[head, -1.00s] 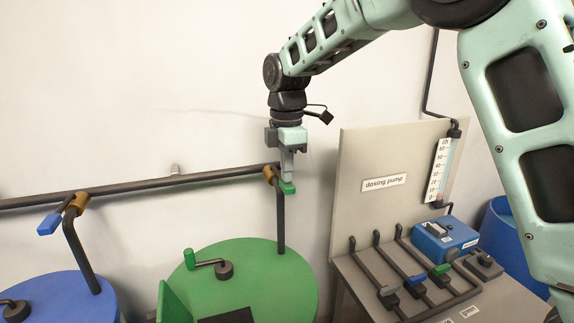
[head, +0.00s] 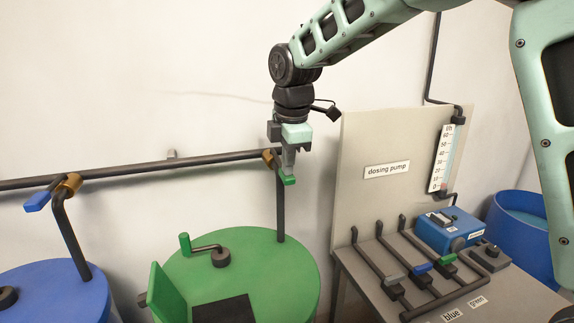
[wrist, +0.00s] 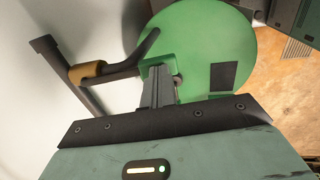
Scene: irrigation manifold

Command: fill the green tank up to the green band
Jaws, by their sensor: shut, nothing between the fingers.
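The green tank (head: 245,265) stands at bottom centre, with a raised green flap (head: 167,290) and a dark square (head: 222,309) on its top. A pipe drops to it from a brass valve (head: 268,157) with a green lever (head: 289,181). My gripper (head: 288,174) points down with its shut fingers at this lever, seemingly touching it; nothing is between them. In the wrist view the fingertips (wrist: 158,84) overlap the green lever (wrist: 150,71), beside the brass valve (wrist: 88,72). I cannot make out a green band or the liquid level.
A blue tank (head: 50,290) with a blue-levered valve (head: 38,201) is at left. At right, a bench holds several levered pipes, a blue dosing pump (head: 449,228) and a panel (head: 365,215) with a flow gauge (head: 441,157). A blue barrel (head: 525,215) stands behind.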

